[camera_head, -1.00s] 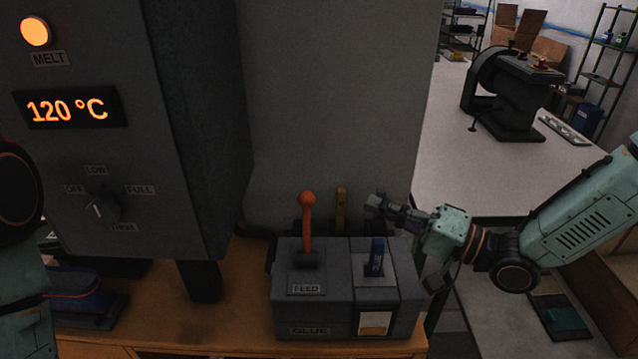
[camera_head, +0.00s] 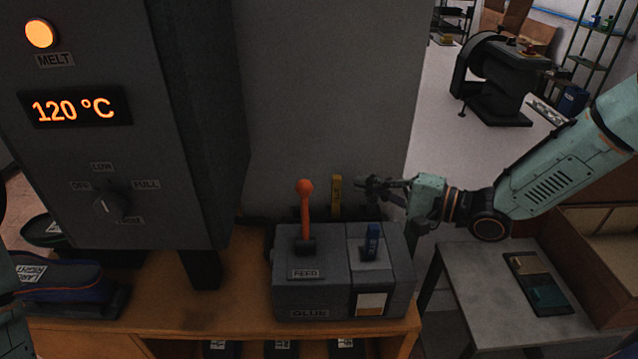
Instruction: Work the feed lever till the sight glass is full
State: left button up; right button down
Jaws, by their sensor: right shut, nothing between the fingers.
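The grey glue feed box (camera_head: 315,290), labelled FEED and GLUE, stands on the wooden bench. Its orange feed lever (camera_head: 306,208) with a round knob stands nearly upright from a slot on top. A pale window (camera_head: 370,303) on the box front at right looks like the sight glass; its fill level is not clear. My right gripper (camera_head: 364,187) is shut and empty, pointing left above the back right of the box. It is apart from the lever, to its right. My left gripper is out of view; only part of that arm shows at the left edge.
A side table (camera_head: 455,265) is at right.

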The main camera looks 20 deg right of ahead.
aim_at(305, 212)
jog(key=w+a, duration=0.3)
jog(key=a, duration=0.5)
jog(key=shift+a+p, duration=0.2)
jog(key=shift+p, duration=0.1)
dwell(0.3)
jog(key=shift+w+f, duration=0.15)
jog(key=shift+w, duration=0.1)
